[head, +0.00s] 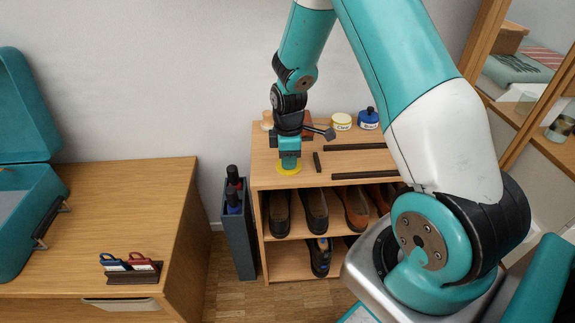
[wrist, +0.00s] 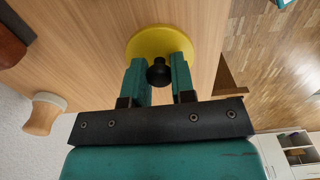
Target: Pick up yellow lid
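The yellow lid (wrist: 148,42) is a flat round disc with a black knob (wrist: 158,72). In the head view the yellow lid (head: 288,169) is at the front left of the shoe rack's top (head: 340,164), below my gripper (head: 289,163). I cannot tell whether the lid is touching the wood or slightly raised.
Two dark bars (head: 358,147) lie right of my gripper. A yellow-and-white tin (head: 341,121) and a blue jar (head: 368,118) stand at the back. Shoes (head: 314,210) fill the shelf below. A dark umbrella stand (head: 238,230) is left of the rack.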

